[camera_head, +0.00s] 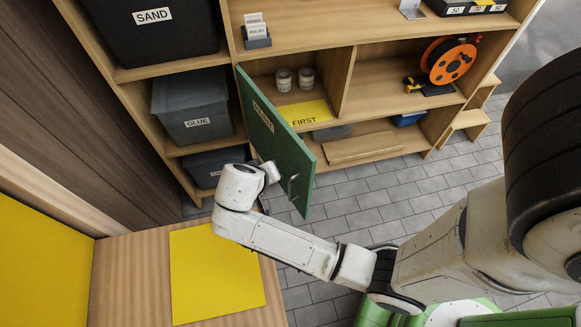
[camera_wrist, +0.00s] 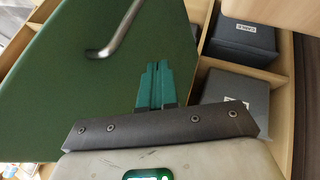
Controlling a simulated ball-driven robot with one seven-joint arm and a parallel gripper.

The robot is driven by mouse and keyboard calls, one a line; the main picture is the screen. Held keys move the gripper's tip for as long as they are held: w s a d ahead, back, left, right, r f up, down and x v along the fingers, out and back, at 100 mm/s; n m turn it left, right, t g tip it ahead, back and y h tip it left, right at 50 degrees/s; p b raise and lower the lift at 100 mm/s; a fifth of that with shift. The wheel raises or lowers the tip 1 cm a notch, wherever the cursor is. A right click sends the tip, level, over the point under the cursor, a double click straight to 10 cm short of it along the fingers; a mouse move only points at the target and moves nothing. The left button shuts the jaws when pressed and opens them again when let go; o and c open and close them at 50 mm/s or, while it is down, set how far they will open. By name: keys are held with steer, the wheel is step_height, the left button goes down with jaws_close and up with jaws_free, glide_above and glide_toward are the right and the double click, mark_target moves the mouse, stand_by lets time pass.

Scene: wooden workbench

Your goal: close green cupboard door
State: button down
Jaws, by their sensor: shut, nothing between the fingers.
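The green cupboard door (camera_head: 277,145) stands open in the head view, swung out from the shelf unit, with its hinged edge at the upper left. Its curved metal handle (camera_head: 292,188) is near the free edge. In the wrist view the door (camera_wrist: 60,90) fills the left side, with the handle (camera_wrist: 126,28) above my fingers. My gripper (camera_wrist: 155,68) is shut and empty, its teal fingertips in front of the door's face near one edge. I cannot tell whether they touch it. In the head view my wrist is beside the door's labelled face, and the fingertips cannot be made out.
The open cupboard bay holds two cans (camera_head: 295,80) and a yellow sheet (camera_head: 305,114). Dark crates (camera_head: 192,105) fill the left shelves. A yellow mat (camera_head: 215,275) lies on the wooden bench in front. An orange reel (camera_head: 449,61) stands at the right. Grey tiled floor (camera_head: 375,200) is clear.

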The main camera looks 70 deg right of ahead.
glide_toward(283, 171)
steer(key=shift+n, duration=0.3)
steer(key=x, duration=0.4)
steer(key=shift+d+f, duration=0.2)
